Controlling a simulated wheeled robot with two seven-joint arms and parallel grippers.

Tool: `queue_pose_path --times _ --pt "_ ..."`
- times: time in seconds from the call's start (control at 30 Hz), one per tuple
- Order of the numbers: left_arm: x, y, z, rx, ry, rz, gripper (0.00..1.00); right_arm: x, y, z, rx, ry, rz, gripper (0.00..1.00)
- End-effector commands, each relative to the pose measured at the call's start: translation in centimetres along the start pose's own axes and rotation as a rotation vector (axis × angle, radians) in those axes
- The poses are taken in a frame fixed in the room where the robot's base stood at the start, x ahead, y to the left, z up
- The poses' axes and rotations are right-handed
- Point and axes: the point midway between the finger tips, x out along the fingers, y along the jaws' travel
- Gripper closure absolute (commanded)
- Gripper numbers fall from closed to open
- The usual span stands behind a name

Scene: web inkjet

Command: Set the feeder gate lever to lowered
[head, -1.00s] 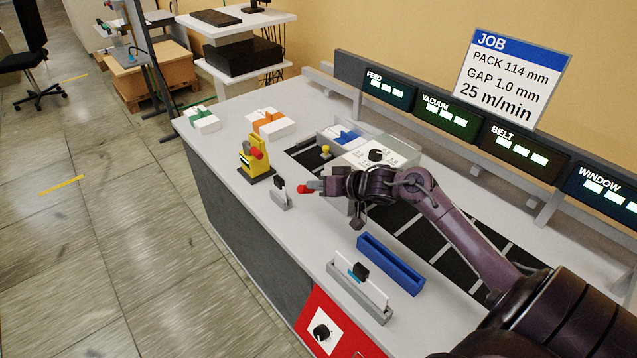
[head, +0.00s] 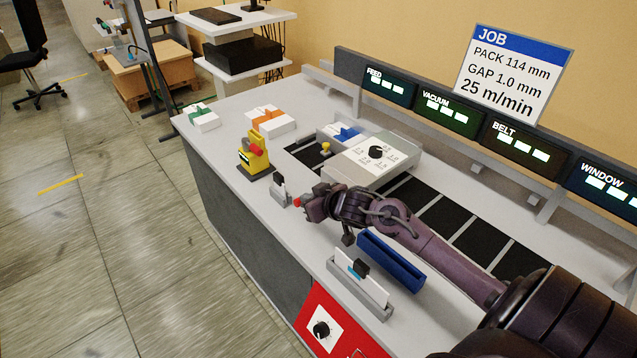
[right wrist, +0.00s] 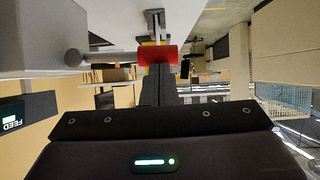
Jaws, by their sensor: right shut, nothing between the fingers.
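I cannot tell for sure which fitting is the feeder gate lever. A yellow stand (head: 249,163) with a red knob (head: 258,149) is at the bench's left front edge. My left gripper is not in view.
A dial box (head: 395,157) stands behind my right arm. A blue bar (head: 390,262) and a grey holder (head: 357,292) lie nearer. Orange-topped (head: 271,121) and green-topped (head: 203,118) white blocks sit farther back. A red dial panel (head: 337,325) is on the bench front.

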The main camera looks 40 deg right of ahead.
Motion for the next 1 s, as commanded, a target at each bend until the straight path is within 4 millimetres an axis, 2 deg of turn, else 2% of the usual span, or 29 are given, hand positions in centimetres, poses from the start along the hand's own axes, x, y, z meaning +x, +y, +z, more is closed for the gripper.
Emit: queue_pose_path --times 0.03,0.17,0.4,1.0 --pt "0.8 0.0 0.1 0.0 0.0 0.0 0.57 0.5 -0.4 0.9 -0.034 -0.003 0.017 1.0" --pt "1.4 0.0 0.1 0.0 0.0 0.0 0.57 1.0 -0.6 1.7 -0.128 -0.002 0.071 1.0" --pt "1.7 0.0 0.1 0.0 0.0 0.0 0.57 1.6 -0.7 2.9 -0.126 -0.001 0.073 1.0" --pt "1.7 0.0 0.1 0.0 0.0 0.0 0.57 2.2 -0.7 3.9 -0.127 -0.001 0.069 1.0"
